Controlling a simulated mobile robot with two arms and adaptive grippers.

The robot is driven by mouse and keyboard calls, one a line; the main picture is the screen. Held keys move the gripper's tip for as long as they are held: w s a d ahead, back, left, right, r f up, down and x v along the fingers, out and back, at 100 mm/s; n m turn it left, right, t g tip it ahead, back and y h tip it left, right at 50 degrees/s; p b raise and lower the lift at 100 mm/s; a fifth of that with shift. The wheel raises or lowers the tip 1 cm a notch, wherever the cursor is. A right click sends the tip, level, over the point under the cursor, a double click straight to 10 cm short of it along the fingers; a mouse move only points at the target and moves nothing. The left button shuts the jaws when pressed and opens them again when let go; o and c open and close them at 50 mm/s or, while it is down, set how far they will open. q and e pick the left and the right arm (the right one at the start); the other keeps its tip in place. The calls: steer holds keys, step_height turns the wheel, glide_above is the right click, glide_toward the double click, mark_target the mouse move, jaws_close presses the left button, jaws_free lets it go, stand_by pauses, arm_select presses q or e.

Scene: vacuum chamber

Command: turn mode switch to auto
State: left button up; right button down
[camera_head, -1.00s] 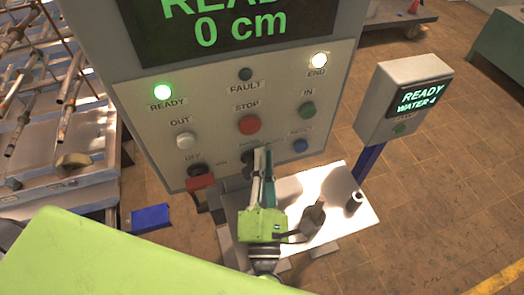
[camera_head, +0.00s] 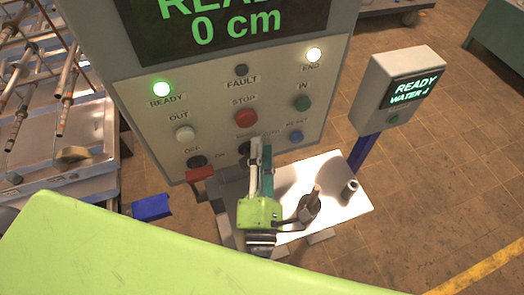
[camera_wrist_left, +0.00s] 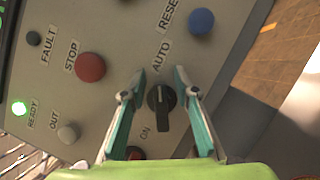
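The mode switch (camera_wrist_left: 160,101) is a black rotary knob on the grey control panel (camera_wrist_left: 110,35), beside the AUTO label in the left wrist view. In the head view the switch (camera_head: 244,148) is partly hidden by my left fingers. My left gripper (camera_wrist_left: 160,78) is open, with one fingertip on each side of the knob. Gaps show between the fingers and the knob, and I cannot tell that either finger touches it. In the head view the left gripper (camera_head: 260,142) reaches up to the panel's lower part. My right gripper is not in view.
A red STOP button (camera_head: 245,118) and a blue button (camera_head: 296,137) sit near the switch. A red-handled switch (camera_head: 200,173) is at the lower left. A white table (camera_head: 320,195) stands below the panel. A water control box (camera_head: 400,85) is to the right.

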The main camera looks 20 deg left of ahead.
arm_select(q)
steer(key=shift+s+f, duration=0.1)
steer(key=shift+s, duration=0.05)
steer(key=v, duration=1.1)
steer(key=shift+s+d, duration=0.15)
steer(key=shift+s, duration=0.2)
